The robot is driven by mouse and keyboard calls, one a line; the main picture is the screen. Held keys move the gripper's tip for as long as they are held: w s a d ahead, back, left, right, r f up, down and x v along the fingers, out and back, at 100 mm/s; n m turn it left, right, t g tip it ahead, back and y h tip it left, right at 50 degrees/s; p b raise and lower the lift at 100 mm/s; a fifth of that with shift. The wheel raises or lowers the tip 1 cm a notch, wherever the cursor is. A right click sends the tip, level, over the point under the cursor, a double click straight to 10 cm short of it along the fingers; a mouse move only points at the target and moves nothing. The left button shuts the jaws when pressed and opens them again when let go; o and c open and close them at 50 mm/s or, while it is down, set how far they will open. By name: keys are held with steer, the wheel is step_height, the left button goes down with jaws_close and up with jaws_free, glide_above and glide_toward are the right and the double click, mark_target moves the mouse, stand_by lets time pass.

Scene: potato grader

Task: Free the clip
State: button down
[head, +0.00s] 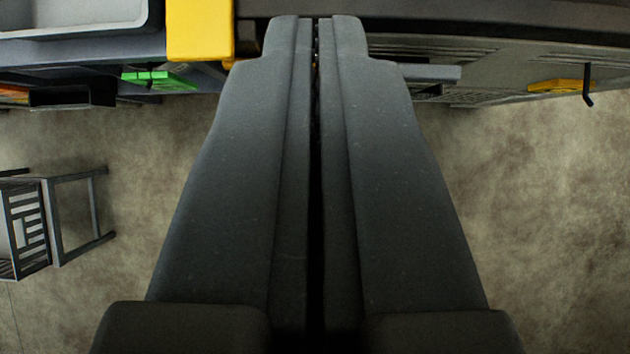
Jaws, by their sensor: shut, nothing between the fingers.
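My gripper (316,22) fills the middle of the head view. Its two dark grey fingers are shut together with only a thin dark seam between them, and nothing is held. The fingertips reach to the lower edge of a dark machine beam at the top; I cannot tell whether they touch it. I cannot make out the clip for certain. A small bright green piece (158,79) sits on the machine's side, left of the fingers; I cannot tell whether it is the clip. The fingers hide whatever lies directly behind them.
A yellow block (200,30) stands left of the fingertips, beside a grey tray (75,25). A yellow part (556,86) and a black hooked rod (588,86) are at right. A grey metal frame (80,212) stands at left. Bare floor (560,220) lies right.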

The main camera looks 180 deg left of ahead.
step_height(320, 180, down, 26)
steer(key=w+g+p, duration=0.2)
steer(key=g, duration=0.1)
steer(key=shift+w+a+g, duration=0.25)
steer(key=shift+g, duration=0.15)
steer(key=shift+f, duration=0.15)
step_height(320, 180, down, 2)
steer(key=shift+d+f+b, duration=0.1)
steer(key=shift+b, duration=0.2)
